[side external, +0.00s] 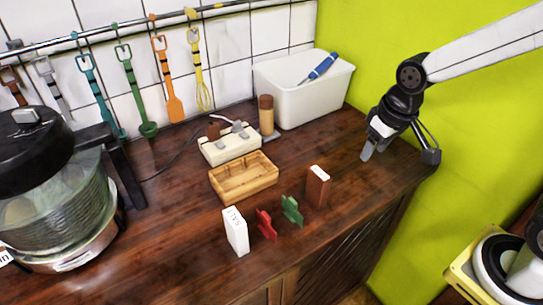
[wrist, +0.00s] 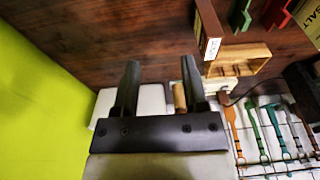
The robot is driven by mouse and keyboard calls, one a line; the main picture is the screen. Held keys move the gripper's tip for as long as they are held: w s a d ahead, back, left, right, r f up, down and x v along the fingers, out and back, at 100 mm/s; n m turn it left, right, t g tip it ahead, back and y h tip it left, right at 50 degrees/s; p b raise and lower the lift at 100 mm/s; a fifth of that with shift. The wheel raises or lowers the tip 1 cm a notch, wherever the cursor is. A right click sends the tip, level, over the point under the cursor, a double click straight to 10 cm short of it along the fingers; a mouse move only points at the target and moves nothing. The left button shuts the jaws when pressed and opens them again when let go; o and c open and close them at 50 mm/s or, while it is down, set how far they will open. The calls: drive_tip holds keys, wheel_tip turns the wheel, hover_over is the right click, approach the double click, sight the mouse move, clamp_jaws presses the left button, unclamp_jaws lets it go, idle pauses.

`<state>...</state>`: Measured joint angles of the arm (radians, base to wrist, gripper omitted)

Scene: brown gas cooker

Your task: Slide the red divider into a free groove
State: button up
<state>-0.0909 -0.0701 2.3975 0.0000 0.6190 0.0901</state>
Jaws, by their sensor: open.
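The red divider (side external: 265,225) stands on the brown counter between the white salt box and the green divider (side external: 291,211). It shows at the top edge of the wrist view (wrist: 277,14), partly cut off. My gripper (side external: 399,153) is open and empty, above the counter's right end, well to the right of the divider and tray. Its two fingers show apart in the wrist view (wrist: 160,75).
The white salt box (side external: 235,231) and a brown box (side external: 318,187) stand either side of the dividers. Behind the tray are a power strip (side external: 229,145), a brown cylinder (side external: 266,115) and a white bin (side external: 302,92). The counter's right part is clear.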

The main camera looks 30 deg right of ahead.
drive_tip(key=w+a+g, duration=0.1)
drive_tip(key=w+a, duration=0.4)
drive_tip(key=a, duration=0.4)
drive_tip(key=g, duration=0.1)
hover_over(266, 215)
wheel_tip(266, 215, down, 6)
drive_tip(key=shift+r, duration=0.2)
drive_tip(key=shift+w+f, duration=0.1)
drive_tip(key=shift+f, duration=0.2)
drive_tip(key=shift+f, duration=0.1)
drive_tip(key=shift+a+f, duration=0.1)
drive_tip(key=shift+f, duration=3.65)
drive_tip(key=shift+c, duration=0.2)
clamp_jaws()
